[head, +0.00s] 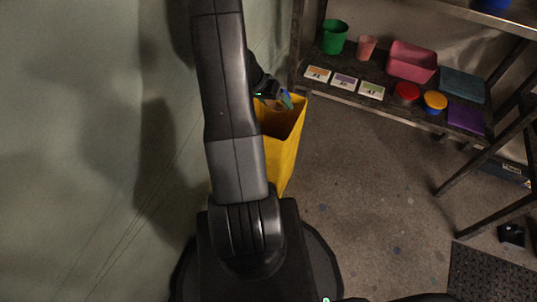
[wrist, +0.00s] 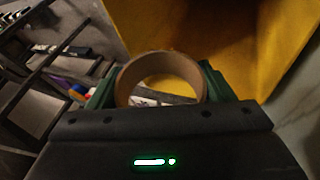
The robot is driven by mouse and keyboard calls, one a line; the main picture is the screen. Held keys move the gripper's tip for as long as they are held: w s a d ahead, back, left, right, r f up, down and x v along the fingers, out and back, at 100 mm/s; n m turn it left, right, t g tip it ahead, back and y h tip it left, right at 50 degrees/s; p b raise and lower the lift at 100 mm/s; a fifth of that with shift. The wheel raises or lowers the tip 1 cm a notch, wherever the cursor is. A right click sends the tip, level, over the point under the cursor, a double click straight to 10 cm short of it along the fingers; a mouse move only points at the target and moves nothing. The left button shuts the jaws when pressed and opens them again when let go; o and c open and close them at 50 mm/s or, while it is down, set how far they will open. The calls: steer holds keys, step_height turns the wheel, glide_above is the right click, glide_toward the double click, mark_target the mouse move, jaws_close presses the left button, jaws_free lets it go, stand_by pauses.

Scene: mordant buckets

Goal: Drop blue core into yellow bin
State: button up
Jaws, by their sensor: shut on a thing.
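My gripper (head: 279,98) is shut on a ring-shaped core (wrist: 126,84), held between its two green fingers in the wrist view. The core's rim looks tan-brown there; a small blue-green patch shows at the gripper in the head view, and I cannot tell whether it is core or finger. The tall yellow bin (head: 282,160) stands on the floor beside my arm, partly hidden by it. Its open mouth is right below or at my gripper in the head view. In the wrist view the bin's yellow walls (wrist: 205,28) fill the upper right, close beyond the core.
A dark shelf (head: 385,103) at the back right holds a green bucket (head: 334,38), a pink cup (head: 367,47), a pink tub (head: 411,61), red and yellow-lidded pots and several label cards. A wall (head: 90,130) is on the left. The floor (head: 365,190) right of the bin is clear.

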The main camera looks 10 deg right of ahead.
steer(key=shift+f, duration=0.1)
steer(key=o, duration=1)
step_height(320, 180, up, 10)
steer(key=p, duration=0.3)
steer(key=shift+f, duration=0.1)
